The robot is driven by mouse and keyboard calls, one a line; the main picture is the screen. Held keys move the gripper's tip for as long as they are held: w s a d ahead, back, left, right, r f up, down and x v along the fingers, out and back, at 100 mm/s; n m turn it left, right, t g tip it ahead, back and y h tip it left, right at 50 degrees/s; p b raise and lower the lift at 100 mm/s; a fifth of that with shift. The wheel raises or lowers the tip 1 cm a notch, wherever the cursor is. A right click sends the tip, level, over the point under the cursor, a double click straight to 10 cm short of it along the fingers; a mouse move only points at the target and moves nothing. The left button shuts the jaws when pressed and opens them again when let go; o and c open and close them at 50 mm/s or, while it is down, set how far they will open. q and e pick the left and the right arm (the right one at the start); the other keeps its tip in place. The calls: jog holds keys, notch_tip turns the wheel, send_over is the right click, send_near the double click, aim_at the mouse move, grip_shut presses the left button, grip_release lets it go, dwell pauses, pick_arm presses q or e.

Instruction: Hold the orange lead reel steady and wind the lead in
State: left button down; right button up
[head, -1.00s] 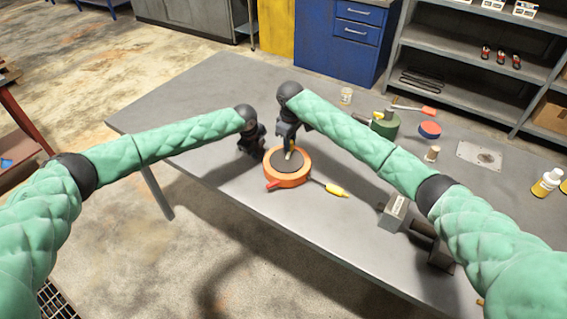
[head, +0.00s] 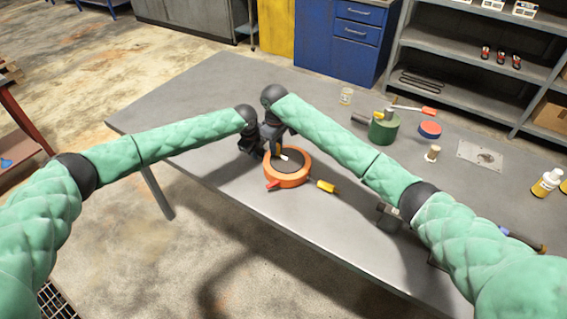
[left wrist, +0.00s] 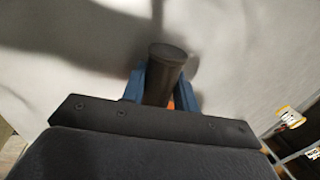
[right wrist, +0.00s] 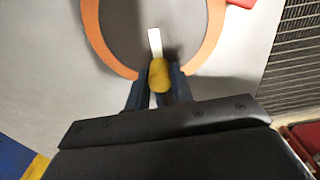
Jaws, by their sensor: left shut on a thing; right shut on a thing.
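The orange lead reel (head: 290,181) lies on the grey table, with a dark round centre and a white crank arm (head: 285,157). A yellow plug (head: 327,187) sits just right of its rim, and a red part (head: 272,184) shows at its front left. My left gripper (head: 260,152) is shut on a dark round handle (left wrist: 166,70) at the reel's far left side; a little orange shows behind it in the left wrist view. My right gripper (right wrist: 160,82) is shut on the yellow crank knob (right wrist: 159,76), above the near part of the ring in the right wrist view.
A green cylinder (head: 383,132), a red and blue disc (head: 430,130), a small spool (head: 432,154) and a metal plate (head: 480,155) stand to the right. A grey block (head: 388,217) is partly hidden by my right arm. The table left of the reel is clear.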

jog(key=o, duration=0.8)
jog(key=shift+r, duration=0.1)
jog(key=shift+r, duration=3.45)
pick_arm(q)
jog(key=c, duration=1)
grip_release()
